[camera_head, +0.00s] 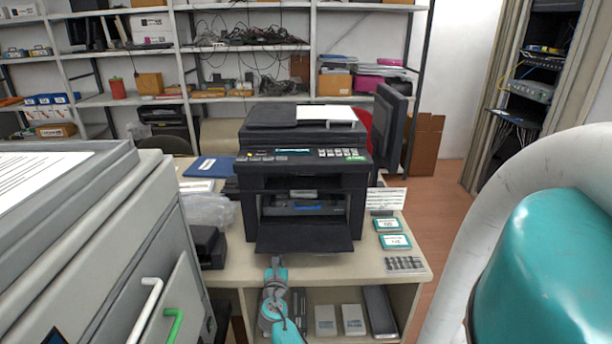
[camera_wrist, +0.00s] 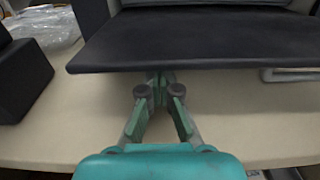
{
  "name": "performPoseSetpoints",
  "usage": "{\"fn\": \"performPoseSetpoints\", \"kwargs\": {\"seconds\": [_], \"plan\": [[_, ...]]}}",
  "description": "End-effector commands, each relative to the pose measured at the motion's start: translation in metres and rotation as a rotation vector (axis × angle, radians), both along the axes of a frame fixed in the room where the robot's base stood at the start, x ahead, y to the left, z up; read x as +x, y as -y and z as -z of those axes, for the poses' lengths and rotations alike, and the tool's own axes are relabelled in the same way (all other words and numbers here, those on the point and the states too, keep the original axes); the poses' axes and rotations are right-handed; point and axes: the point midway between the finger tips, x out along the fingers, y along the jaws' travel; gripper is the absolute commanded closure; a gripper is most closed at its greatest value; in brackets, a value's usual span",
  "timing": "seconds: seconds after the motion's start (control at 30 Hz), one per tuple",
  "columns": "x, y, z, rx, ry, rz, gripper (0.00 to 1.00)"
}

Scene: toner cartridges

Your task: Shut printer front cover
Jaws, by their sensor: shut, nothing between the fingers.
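The black printer (camera_head: 303,165) stands on the desk. Its front cover (camera_head: 305,236) is folded down open, sticking out toward me, and a cartridge bay with a blue part shows behind it. In the wrist view the front cover (camera_wrist: 200,42) spans the upper part as a dark flat panel. My gripper (camera_head: 276,264) is in front of the cover's left part, low by the desk's front edge. In the wrist view my gripper (camera_wrist: 160,80) is shut and empty, its fingertips at or just under the cover's front edge. I cannot tell whether they touch it.
The desk top (camera_head: 240,269) is bare in front of the printer. A black box (camera_head: 208,247) and a clear plastic bag (camera_head: 208,211) lie left of it. Small teal-edged boxes (camera_head: 396,241) lie right. A large grey machine (camera_head: 95,260) fills the left foreground.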

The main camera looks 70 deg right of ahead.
Motion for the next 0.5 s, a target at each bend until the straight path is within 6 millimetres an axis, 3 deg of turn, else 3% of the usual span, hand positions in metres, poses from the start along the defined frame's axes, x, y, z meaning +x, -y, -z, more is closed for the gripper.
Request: {"fn": "performPoseSetpoints", "kwargs": {"seconds": [0.5], "plan": [[0.0,0.0,-0.015,0.0,0.0,0.0,1.0]]}}
